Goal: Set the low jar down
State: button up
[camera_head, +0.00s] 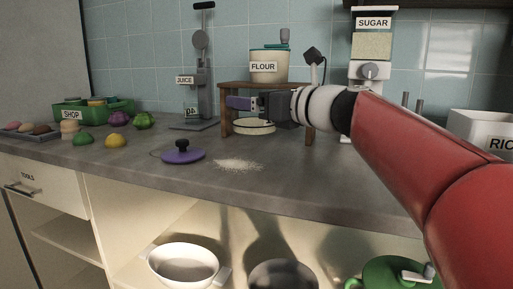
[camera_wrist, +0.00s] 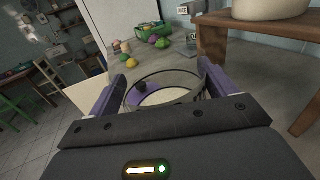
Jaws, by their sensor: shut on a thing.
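The low jar is a wide, clear glass vessel with pale contents at its bottom; it shows in the wrist view (camera_wrist: 168,96) between the two purple fingers of my gripper (camera_wrist: 163,76). In the head view my gripper (camera_head: 240,103) is shut on the jar (camera_head: 254,127), in front of or under the wooden riser. The jar looks upright. I cannot tell whether its base touches the counter. A purple lid with a black knob (camera_head: 183,154) lies on the counter to the left; it also shows through the glass in the wrist view (camera_wrist: 143,98).
The wooden riser (camera_head: 228,92) bears a flour canister (camera_head: 268,67). A juice press (camera_head: 200,75) stands behind left. Spilled pale powder (camera_head: 238,165) lies near the front. A green shop crate (camera_head: 75,112) and several colored items stand at left. The front middle counter is mostly free.

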aim_at(257, 135)
notch_tip(257, 135, down, 7)
jog(key=shift+f+b, duration=0.15)
jog(key=shift+b, duration=0.9)
jog(key=o, duration=1.1)
jog(key=shift+o, duration=0.2)
jog(key=v, duration=1.2)
jog(key=shift+s, duration=0.1)
